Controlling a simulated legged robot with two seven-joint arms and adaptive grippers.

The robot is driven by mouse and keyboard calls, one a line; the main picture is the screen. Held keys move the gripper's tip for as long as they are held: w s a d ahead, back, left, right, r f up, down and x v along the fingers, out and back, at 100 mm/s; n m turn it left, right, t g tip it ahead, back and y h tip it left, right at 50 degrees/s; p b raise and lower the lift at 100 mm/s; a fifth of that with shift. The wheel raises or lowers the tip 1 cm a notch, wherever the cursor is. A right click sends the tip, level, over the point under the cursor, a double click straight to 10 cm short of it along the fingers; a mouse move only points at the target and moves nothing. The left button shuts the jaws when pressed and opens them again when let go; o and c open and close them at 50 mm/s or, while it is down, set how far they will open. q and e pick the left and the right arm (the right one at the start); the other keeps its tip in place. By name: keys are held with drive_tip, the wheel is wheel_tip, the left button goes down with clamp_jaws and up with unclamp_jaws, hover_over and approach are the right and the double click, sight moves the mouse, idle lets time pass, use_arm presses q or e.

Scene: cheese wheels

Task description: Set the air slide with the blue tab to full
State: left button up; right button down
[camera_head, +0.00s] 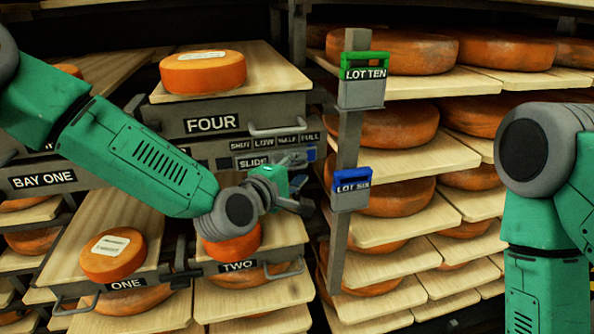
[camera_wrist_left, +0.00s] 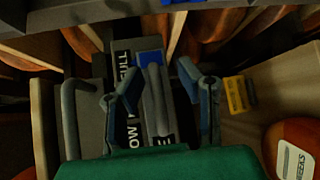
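The air slide (camera_head: 252,161) is a grey strip marked SLIDE under the scale SHUT, LOW, HALF, FULL (camera_head: 275,141). Its blue tab (camera_head: 309,155) shows below the word FULL, partly behind my left gripper. In the left wrist view the blue tab (camera_wrist_left: 150,57) lies beside FULL. My left gripper (camera_head: 292,187) is in front of the slide. Its two fingers (camera_wrist_left: 161,98) are apart, with a grey upright bar (camera_wrist_left: 154,95) between them. I cannot tell whether they touch it. My right arm shows at the right; its gripper is out of view.
A drawer marked FOUR (camera_head: 211,124) with a handle is above the slide; drawers ONE (camera_head: 126,284) and TWO (camera_head: 238,267) are below. A post with a green LOT TEN tag (camera_head: 365,73) and a blue LOT SIX tag (camera_head: 351,188) stands just right. Cheese shelves lie beyond.

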use_arm(q)
drive_tip(key=shift+a, duration=0.25)
drive_tip(key=v, duration=0.7)
drive_tip(key=shift+w+a, duration=0.2)
approach(291, 170)
drive_tip(key=shift+s+d, duration=0.45)
drive_tip(key=shift+s, duration=0.05)
use_arm(e)
drive_tip(key=shift+s+a+r, duration=0.1)
drive_tip(key=shift+a, duration=0.1)
use_arm(q)
drive_tip(key=shift+a, duration=0.15)
use_arm(e)
drive_tip(key=shift+a, duration=0.1)
